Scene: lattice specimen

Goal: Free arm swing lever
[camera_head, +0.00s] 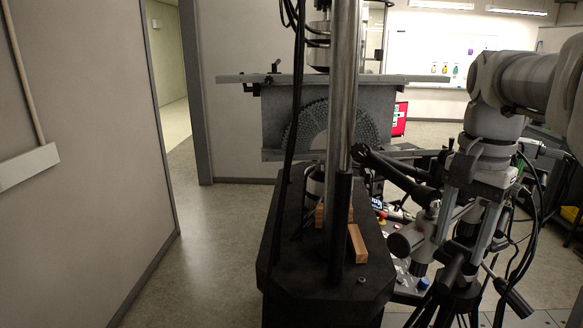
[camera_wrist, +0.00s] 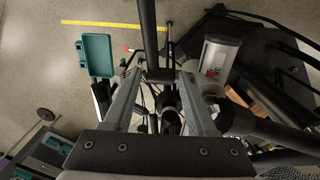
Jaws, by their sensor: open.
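My gripper (camera_head: 440,272) hangs at the right in the head view, its two grey fingers pointing down over a cluster of dark rods and joints. In the wrist view my gripper (camera_wrist: 160,74) is open, with its fingers apart. Dark jointed parts (camera_wrist: 170,108) show between and beyond the fingers; I cannot tell whether they touch. A black jointed arm (camera_head: 395,172) reaches from near the steel column toward my gripper. A black handle (camera_head: 515,302) sticks out low at the right. I cannot tell which part is the swing lever.
A steel column (camera_head: 343,90) stands on a black base (camera_head: 300,270) with wooden blocks (camera_head: 357,243). A grey plate with a perforated arc (camera_head: 325,125) is behind it. Cables hang at the right. A teal tray (camera_wrist: 95,55) shows in the wrist view. Floor (camera_head: 215,250) is clear at the left.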

